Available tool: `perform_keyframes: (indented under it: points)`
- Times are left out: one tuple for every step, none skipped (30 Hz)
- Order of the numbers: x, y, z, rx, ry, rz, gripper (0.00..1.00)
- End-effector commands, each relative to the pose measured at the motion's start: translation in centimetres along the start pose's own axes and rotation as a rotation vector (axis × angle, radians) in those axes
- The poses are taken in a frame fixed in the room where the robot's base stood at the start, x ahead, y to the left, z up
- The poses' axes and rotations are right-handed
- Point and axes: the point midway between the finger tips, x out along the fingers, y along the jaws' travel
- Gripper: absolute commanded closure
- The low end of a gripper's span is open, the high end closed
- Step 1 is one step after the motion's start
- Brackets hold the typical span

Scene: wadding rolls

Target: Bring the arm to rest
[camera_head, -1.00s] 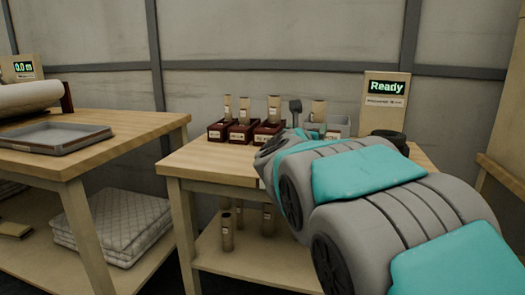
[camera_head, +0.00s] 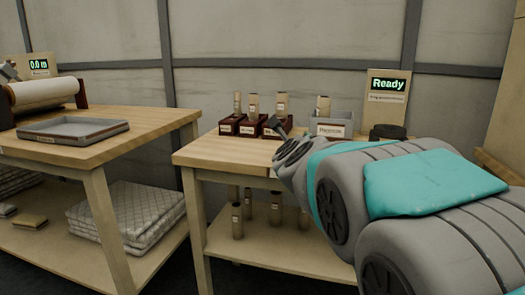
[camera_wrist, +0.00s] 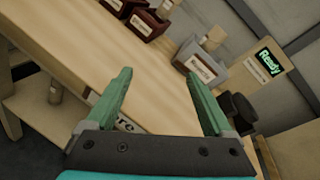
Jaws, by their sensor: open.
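My gripper (camera_wrist: 155,105) shows in the wrist view with its two green fingers spread apart and nothing between them. It is above the front part of the right wooden table (camera_head: 215,153), whose top shows beyond and between the fingers in the wrist view. In the head view my grey and teal arm reaches in from the lower right, and its wrist end is over the table's front edge. The fingers are mostly hidden behind the wrist in that view.
Dark red boxes (camera_head: 230,124) and a grey box (camera_head: 345,125) with upright rolls stand at the table's back. A "Ready" display (camera_head: 387,88) and a black round object (camera_head: 388,132) stand to the right. The left table holds a grey tray (camera_head: 72,130) and a white roll (camera_head: 45,94).

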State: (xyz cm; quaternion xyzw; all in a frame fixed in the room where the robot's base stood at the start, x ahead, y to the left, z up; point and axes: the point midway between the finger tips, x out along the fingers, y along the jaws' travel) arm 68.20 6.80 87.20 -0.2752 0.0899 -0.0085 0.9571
Motion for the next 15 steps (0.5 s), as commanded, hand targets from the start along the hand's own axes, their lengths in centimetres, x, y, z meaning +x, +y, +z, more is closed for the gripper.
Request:
perform_keyframes:
  points:
    - [-0.6,0.8,-0.6,-0.075,0.007,0.044,0.13]
    - [-1.0,1.4,-0.9,-0.127,0.011,0.074,0.13]
    - [-1.6,2.2,-1.4,-0.202,0.014,0.116,0.13]
    - [-2.2,2.9,-1.9,-0.267,0.016,0.155,0.13]
    - [-2.9,3.6,-2.5,-0.336,0.017,0.194,0.13]
    - [-3.9,4.9,-3.6,-0.44,0.018,0.259,0.13]
    - [-4.8,5.8,-4.5,-0.527,0.018,0.312,0.13]
    - [-6.0,6.8,-5.7,-0.619,0.016,0.372,0.13]
    - [-7.7,8.1,-7.4,-0.746,0.009,0.456,0.13]
    - [-9.0,9.0,-8.7,-0.84,0.001,0.52,0.13]
    - [-10.4,9.8,-10.1,-0.93,-0.008,0.582,0.13]
    - [-12.2,10.8,-11.9,-1.043,-0.024,0.666,0.13]
    - [-13.7,11.4,-13.3,-1.122,-0.037,0.729,0.13]
    - [-15.2,11.9,-14.7,-1.198,-0.053,0.79,0.13]
    - [-17.2,12.5,-16.6,-1.293,-0.076,0.875,0.13]
